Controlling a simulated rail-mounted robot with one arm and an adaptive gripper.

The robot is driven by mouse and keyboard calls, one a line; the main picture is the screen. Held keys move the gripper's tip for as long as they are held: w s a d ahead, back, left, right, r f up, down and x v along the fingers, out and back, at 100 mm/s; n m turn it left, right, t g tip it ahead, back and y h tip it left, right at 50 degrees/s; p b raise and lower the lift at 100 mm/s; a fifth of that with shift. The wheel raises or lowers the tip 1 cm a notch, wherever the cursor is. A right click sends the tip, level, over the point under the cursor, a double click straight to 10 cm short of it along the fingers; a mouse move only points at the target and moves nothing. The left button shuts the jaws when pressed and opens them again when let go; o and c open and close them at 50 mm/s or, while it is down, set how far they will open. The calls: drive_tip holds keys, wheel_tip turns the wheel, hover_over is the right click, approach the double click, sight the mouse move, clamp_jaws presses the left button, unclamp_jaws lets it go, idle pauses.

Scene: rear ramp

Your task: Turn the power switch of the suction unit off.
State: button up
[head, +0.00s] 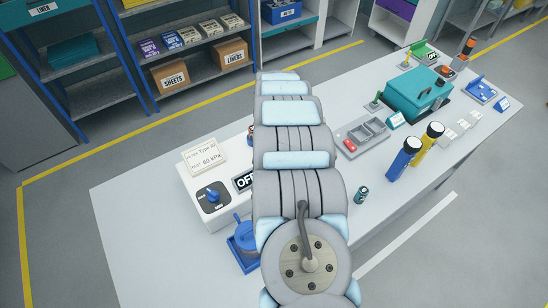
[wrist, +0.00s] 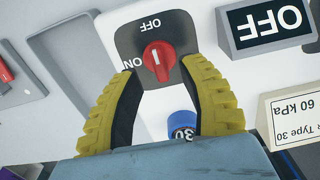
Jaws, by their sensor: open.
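The suction unit is a white box on the bench in the head view (head: 193,195). In the wrist view its red power switch (wrist: 158,56) sits on a dark plate (wrist: 128,38) marked OFF at the top and ON at the left. The white line on the switch runs nearly up and down, roughly in line with the OFF word. My gripper (wrist: 160,62) is open, one yellow finger on each side of the switch; I cannot tell whether they touch it. In the head view my arm hides the switch and my gripper.
The unit also carries a blue dial (head: 212,196). An OFF sign (wrist: 270,22) and a 60 kPa card (wrist: 292,112) stand close to the switch. A blue part marked 30 (wrist: 181,126) is between my fingers' bases. A teal case (head: 412,93) and torches (head: 402,158) are farther right.

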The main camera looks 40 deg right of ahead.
drive_tip(key=shift+r, duration=2.2)
drive_tip(key=shift+r, duration=0.1)
